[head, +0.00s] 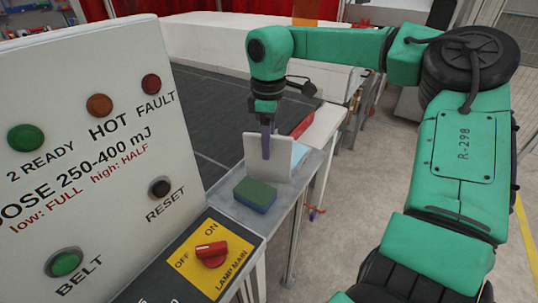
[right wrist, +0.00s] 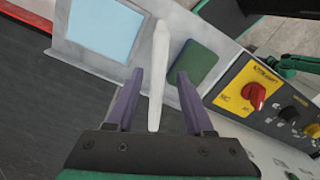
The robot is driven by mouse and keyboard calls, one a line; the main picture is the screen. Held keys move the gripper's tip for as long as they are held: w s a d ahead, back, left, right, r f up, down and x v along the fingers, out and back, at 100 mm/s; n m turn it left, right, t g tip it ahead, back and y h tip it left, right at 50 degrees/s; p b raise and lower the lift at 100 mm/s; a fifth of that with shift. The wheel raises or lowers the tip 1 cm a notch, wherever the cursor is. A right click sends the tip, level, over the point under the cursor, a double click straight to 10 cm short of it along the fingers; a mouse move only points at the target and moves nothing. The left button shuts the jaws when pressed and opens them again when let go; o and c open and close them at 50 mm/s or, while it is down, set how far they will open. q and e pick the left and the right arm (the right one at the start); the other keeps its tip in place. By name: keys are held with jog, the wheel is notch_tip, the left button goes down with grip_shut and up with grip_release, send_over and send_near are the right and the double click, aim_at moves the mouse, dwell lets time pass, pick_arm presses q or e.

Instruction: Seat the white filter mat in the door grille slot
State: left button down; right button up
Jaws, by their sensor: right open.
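A white flat panel, which looks like the filter mat (head: 281,160), stands upright on the grey ledge beside the control panel. In the right wrist view the mat (right wrist: 159,62) shows nearly edge-on. My right gripper (head: 267,150) reaches down over it from above. In the right wrist view its two purple fingers (right wrist: 160,76) are open, one on each side of the mat, with a gap on both sides. The mat's lower edge is hard to make out. I cannot pick out the door grille slot in either view. My left gripper is not in view.
A green and blue block (head: 255,196) lies on the ledge close to the mat. A light blue sheet (right wrist: 104,28) lies on the mat's other side. The control panel (head: 90,140) with its buttons and the red lamp switch (head: 211,252) stand to the left. A dark belt (head: 215,110) runs behind.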

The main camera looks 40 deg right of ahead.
aim_at(268, 180)
jog(key=f+p, duration=0.1)
jog(key=f, duration=0.1)
jog(key=f+p, duration=0.1)
jog(key=f, duration=0.2)
jog(key=shift+w+d+p, duration=0.1)
jog(key=shift+w+p, duration=0.1)
jog(key=shift+p, duration=0.2)
jog(key=shift+d+f, duration=0.1)
grip_shut()
notch_tip(268, 180, up, 10)
jog(key=b, duration=0.3)
jog(key=shift+b, duration=0.35)
